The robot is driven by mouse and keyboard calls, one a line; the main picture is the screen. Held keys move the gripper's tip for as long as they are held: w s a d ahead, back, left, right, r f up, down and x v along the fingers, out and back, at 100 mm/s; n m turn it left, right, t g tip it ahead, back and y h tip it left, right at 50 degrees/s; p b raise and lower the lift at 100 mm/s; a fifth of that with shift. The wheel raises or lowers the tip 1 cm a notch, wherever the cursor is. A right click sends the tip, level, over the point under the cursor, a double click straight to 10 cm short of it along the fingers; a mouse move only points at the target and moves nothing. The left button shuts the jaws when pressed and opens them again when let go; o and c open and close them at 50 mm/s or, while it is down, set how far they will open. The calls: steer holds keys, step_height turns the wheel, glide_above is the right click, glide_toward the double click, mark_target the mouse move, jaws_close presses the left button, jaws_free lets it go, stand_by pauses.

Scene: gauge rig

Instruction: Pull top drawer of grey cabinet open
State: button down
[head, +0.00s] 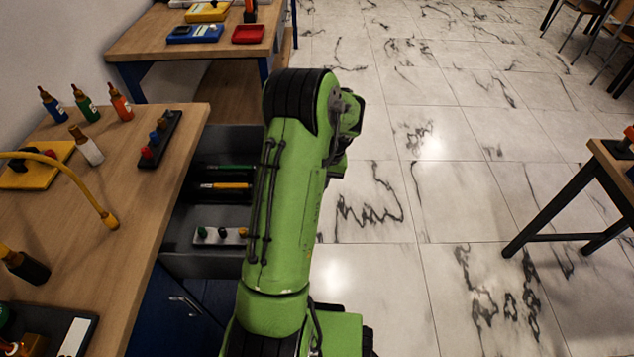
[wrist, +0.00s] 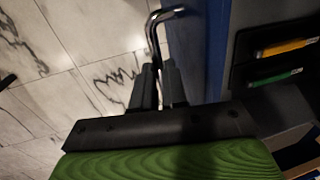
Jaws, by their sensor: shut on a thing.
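The top drawer (head: 217,143) stands pulled out from under the wooden worktop in the head view, its grey inside showing. Its front is hidden behind my green arm there. In the wrist view, the drawer's front panel (wrist: 214,50) looks blue, with the grey inside to its right. A shiny bar handle (wrist: 160,18) sticks out on the left of that panel. My gripper (wrist: 158,70) is shut on the handle, its two dark fingers close together around the lower part of the bar. In the head view my gripper is hidden by the arm.
The drawer holds a yellow marker (head: 226,186), a green marker (head: 228,167) and a grey block with coloured knobs (head: 220,237). Bottles and a yellow hose (head: 75,178) are on the worktop (head: 110,240). Tiled floor (head: 440,190) to the right is clear up to another table (head: 615,165).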

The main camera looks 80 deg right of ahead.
steer(key=c, duration=1.4)
jaws_free()
steer(key=shift+c, duration=0.2)
step_height(320, 180, up, 16)
steer(key=s+p, duration=0.3)
steer(key=p, duration=0.2)
steer(key=shift+d+f, duration=0.15)
steer(key=shift+f, duration=0.1)
